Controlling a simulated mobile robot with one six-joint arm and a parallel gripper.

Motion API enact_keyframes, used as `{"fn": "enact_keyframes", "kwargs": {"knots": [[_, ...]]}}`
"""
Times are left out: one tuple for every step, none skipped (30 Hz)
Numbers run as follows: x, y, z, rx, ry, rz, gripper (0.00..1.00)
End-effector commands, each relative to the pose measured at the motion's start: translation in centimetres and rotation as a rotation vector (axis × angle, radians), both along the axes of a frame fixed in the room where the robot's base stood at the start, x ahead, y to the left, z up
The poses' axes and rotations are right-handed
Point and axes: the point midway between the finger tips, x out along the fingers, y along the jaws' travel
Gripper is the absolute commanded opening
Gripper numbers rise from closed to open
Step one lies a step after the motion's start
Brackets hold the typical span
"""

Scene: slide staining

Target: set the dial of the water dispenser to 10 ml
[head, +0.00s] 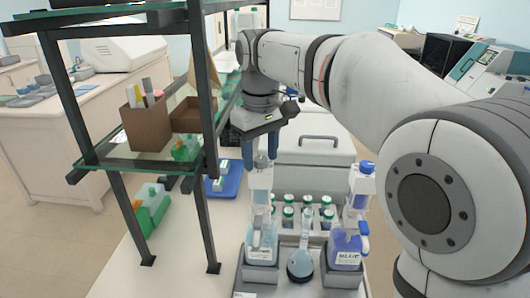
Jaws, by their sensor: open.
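The water dispenser seems to be the left bottle (262,238), with pale bluish liquid, a label too small to read and a tall clear top (260,182). It stands upright in a grey holder on the tray. My gripper (261,158) points down over this top, its two blue fingers apart, one to each side of the top's upper end. I cannot tell whether they touch it. The dial and its setting cannot be made out. A second dispenser (347,246), labelled BLUE, with dark blue liquid and a blue cap, stands to the right.
A round flask (300,264) stands between the dispensers. Several green-capped bottles (307,212) are behind them, before a grey lidded box (312,150). A dark-framed glass shelf (140,160) stands close on the left. A blue tray (224,180) lies beyond its post.

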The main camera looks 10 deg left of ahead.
Motion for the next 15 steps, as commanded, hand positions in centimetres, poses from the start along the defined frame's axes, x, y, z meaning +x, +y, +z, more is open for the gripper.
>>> {"fn": "enact_keyframes", "kwargs": {"knots": [[-0.02, 0.01, -0.07, 0.000, 0.000, 0.000, 0.49], [-0.02, 0.02, -0.08, 0.000, 0.000, 0.000, 0.49], [-0.02, 0.02, -0.07, 0.000, 0.000, 0.000, 0.49], [-0.03, 0.03, -0.07, 0.000, 0.000, 0.000, 0.49], [-0.03, 0.03, -0.06, 0.000, 0.000, 0.001, 0.49], [-0.02, 0.03, -0.06, 0.000, 0.000, 0.001, 0.49], [-0.03, 0.04, -0.06, 0.000, 0.000, 0.001, 0.47], [-0.03, 0.04, -0.05, 0.000, 0.000, 0.001, 0.45], [-0.03, 0.04, -0.05, 0.000, 0.000, 0.001, 0.42], [-0.03, 0.04, -0.05, 0.000, 0.000, 0.001, 0.39], [-0.03, 0.04, -0.05, 0.000, 0.000, 0.001, 0.37], [-0.04, 0.05, -0.04, 0.000, 0.000, 0.001, 0.34], [-0.03, 0.05, -0.04, 0.000, 0.000, 0.001, 0.31], [-0.03, 0.05, -0.04, 0.000, 0.000, 0.001, 0.29], [-0.03, 0.05, -0.04, 0.000, 0.000, 0.001, 0.25]]}}
